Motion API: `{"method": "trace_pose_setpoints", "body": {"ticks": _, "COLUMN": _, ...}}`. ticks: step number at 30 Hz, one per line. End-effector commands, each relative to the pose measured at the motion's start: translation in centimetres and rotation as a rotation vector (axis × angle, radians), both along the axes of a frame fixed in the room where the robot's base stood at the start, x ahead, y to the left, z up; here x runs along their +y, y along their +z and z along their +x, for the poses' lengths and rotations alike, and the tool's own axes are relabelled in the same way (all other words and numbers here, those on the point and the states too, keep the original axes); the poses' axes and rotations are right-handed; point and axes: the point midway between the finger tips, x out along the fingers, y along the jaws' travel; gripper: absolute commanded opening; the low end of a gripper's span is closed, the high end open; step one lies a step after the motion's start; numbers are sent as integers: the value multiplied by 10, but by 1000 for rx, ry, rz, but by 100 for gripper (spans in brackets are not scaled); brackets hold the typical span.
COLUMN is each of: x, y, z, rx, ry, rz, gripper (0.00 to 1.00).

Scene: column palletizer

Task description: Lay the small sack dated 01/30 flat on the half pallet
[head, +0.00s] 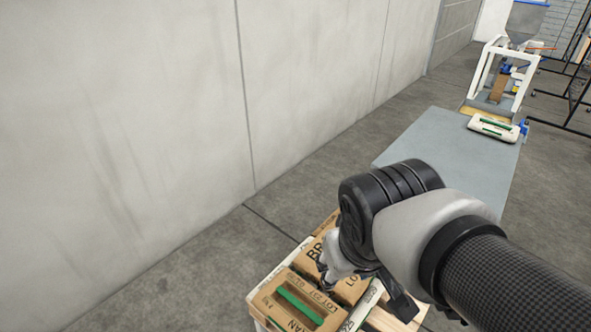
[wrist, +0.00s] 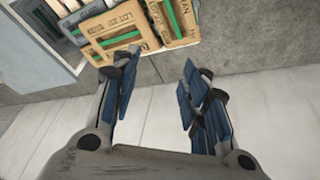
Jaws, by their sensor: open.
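Brown sacks with green bands and printed lot text (head: 300,300) lie on the half pallet (head: 383,321), whose bare wood shows at its right side. The same brown sacks show at the top of the wrist view (wrist: 125,28). Their dates are too small to read surely. My gripper (head: 368,280) is over the stack's right part in the head view and hides some of it. In the wrist view my gripper (wrist: 158,92) has its blue-padded fingers spread, with nothing between them. A white sack with green bands (head: 493,128) lies at the far end of a grey table.
Pale sacks (head: 262,290) show at the stack's edges beside the brown ones. The long grey table (head: 440,140) runs away beyond my arm to a white-framed hopper machine (head: 508,65). A concrete wall (head: 130,110) stands on the left, with bare floor between.

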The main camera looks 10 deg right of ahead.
Motion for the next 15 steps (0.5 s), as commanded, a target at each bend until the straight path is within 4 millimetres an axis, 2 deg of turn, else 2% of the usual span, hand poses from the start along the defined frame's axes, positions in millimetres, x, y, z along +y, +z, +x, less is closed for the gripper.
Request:
{"method": "trace_pose_setpoints", "body": {"ticks": 1, "x": 3, "y": 4, "z": -15, "rx": -21, "ry": -7, "rz": 23, "gripper": 41}}
{"method": "trace_pose_setpoints", "body": {"ticks": 3, "x": 9, "y": 6, "z": -32, "rx": -33, "ry": -9, "rz": 50, "gripper": 41}}
{"method": "trace_pose_setpoints", "body": {"ticks": 6, "x": 14, "y": 7, "z": -47, "rx": -45, "ry": -12, "rz": 78, "gripper": 41}}
{"method": "trace_pose_setpoints", "body": {"ticks": 15, "x": 17, "y": 7, "z": -54, "rx": -50, "ry": -10, "rz": 92, "gripper": 41}}
